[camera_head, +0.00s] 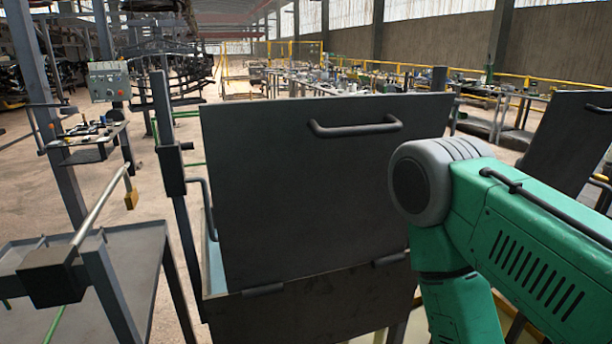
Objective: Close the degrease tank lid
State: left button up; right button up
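A dark grey lid (300,200) stands raised, nearly upright, in the middle of the view, with a bar handle (355,128) near its top edge. Hinges (262,290) join its lower edge to the dark tank wall (310,312). A strip of pale tank rim shows at the lid's left; the inside is mostly hidden behind the lid. No label shows that names this tank. Neither gripper is in view. My green arm link with a grey joint covers the lower right and hides the lid's lower right corner.
A second raised dark lid (568,145) stands at the right. A grey metal cart or table (130,265) and an upright post (170,180) with a bent handle are at the left. A control box (108,81) hangs farther back. Open floor and cluttered benches lie beyond.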

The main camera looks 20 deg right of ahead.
aim_at(572, 135)
jog(key=l+u, duration=0.1)
jog(key=l, duration=2.25)
